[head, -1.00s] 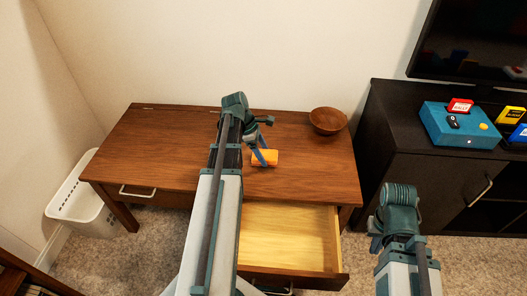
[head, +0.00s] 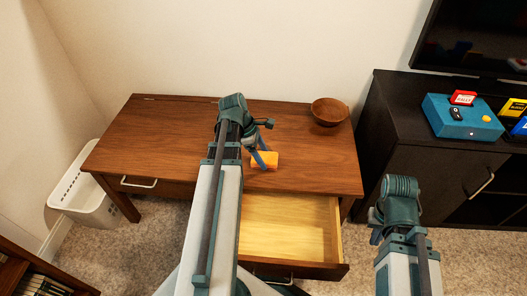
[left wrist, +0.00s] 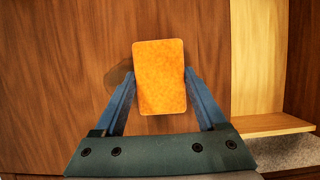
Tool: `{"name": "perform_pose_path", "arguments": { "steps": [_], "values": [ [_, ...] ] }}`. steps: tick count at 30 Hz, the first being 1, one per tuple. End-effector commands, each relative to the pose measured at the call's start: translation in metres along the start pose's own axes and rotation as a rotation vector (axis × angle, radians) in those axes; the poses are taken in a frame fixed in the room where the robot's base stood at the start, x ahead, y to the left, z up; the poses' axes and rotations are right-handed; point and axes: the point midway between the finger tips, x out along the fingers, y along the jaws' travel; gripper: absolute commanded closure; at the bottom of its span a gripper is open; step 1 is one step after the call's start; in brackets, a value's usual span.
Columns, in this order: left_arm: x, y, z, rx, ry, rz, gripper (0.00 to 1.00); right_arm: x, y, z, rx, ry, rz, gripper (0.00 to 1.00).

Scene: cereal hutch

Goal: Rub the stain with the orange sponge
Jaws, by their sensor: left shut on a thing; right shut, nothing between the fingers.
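The orange sponge (head: 264,160) is at the desk's right half, above the open drawer. My left gripper (head: 262,157) is shut on it, with one finger on each side in the left wrist view, where the sponge (left wrist: 160,77) fills the middle. A darker brown patch (left wrist: 117,77) shows on the wood just left of the sponge, partly hidden by the finger and sponge; I cannot tell whether it is the stain or a shadow. Whether the sponge touches the desktop is unclear. My right gripper (head: 375,233) is shut and empty, right of the desk.
The wooden desk (head: 170,140) has an open, empty drawer (head: 290,228) at its front right. A wooden bowl (head: 329,111) stands at the back right. A white basket (head: 84,195) is left of the desk. A dark cabinet (head: 420,150) carries a teal box (head: 462,118).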

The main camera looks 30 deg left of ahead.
Motion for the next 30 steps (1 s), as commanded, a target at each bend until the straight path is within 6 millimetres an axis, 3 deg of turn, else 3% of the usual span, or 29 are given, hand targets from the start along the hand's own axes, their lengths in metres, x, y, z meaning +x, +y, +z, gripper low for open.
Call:
{"name": "perform_pose_path", "arguments": {
  "steps": [4, 16, 30],
  "values": [
    [-0.001, -0.013, 0.000, 0.000, 0.000, 0.000, 0.71, -0.001, 0.000, 0.000, 0.000, 0.000, 0.000, 1.00],
    [0.002, -0.011, -0.001, 0.000, 0.000, 0.001, 0.71, 0.002, 0.000, 0.000, 0.000, 0.000, 0.000, 1.00],
    [0.000, 0.022, 0.000, 0.001, 0.001, 0.003, 0.71, 0.001, 0.000, 0.000, 0.000, 0.000, 0.000, 1.00]
  ]
}}
